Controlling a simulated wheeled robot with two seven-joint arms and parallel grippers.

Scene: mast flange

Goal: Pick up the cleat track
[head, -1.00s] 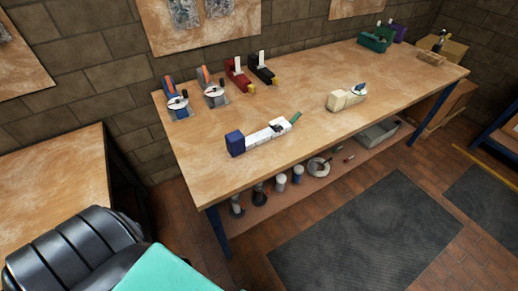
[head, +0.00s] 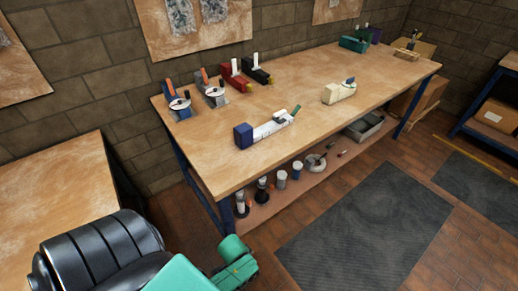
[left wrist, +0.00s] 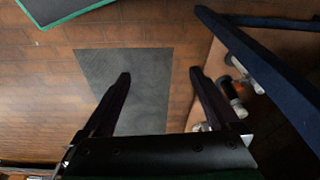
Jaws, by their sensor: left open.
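A long white piece (head: 270,129) lies on the workbench near its front left edge in the head view. It has a dark blue block (head: 243,135) at its left end and a green part (head: 295,110) at its right end. I cannot tell for sure that this is the cleat track. My left gripper (left wrist: 160,76) is open and empty in the left wrist view, over the floor beside the bench and apart from the white piece. My right gripper is not in view.
The workbench (head: 310,85) carries tape dispensers (head: 212,92) at the back left and a cream dispenser (head: 339,93) to the right. Its lower shelf holds several jars (head: 281,179). A dark blue bench beam (left wrist: 265,70) is right of my left gripper. A grey mat (head: 365,235) lies on clear floor.

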